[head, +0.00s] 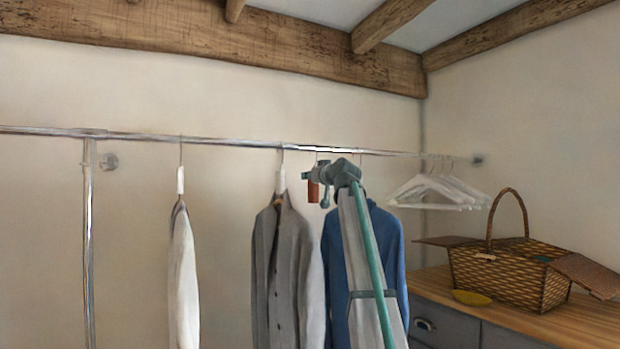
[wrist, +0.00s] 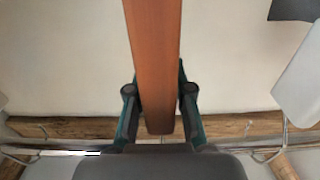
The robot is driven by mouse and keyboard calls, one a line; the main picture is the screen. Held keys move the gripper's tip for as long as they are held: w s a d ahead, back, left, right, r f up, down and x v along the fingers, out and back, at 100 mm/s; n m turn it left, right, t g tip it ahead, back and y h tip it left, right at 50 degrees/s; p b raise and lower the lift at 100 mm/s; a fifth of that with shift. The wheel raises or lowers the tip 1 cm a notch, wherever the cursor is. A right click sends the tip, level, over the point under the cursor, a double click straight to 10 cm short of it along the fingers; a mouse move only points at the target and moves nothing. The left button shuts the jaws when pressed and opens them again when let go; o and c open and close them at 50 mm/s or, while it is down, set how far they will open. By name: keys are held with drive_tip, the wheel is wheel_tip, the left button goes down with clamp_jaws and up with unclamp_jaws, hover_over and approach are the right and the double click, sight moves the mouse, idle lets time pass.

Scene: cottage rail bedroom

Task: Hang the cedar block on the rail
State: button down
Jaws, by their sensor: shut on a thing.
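The cedar block (head: 313,191) is a small reddish-brown piece, upright just below the rail (head: 230,143) between the grey cardigan and the blue garment. My gripper (head: 312,175) is at its upper part, below the rail. In the wrist view the block (wrist: 154,60) is a long orange-brown slab between the two fingers of my gripper (wrist: 158,95), which are shut on it. A thin dark line rises above the block to the rail in the head view; I cannot tell whether it is a hook resting on the rail.
A grey cardigan (head: 285,260) hangs left of my gripper and a blue garment (head: 395,255) hangs behind my arm. A white garment (head: 182,270) hangs farther left. Empty white hangers (head: 440,190) are at right, above a dresser (head: 450,300) with a wicker basket (head: 510,270).

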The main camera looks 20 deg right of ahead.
drive_tip(key=shift+f, duration=0.2)
drive_tip(key=c, duration=1)
unclamp_jaws()
drive_tip(key=shift+o, duration=0.2)
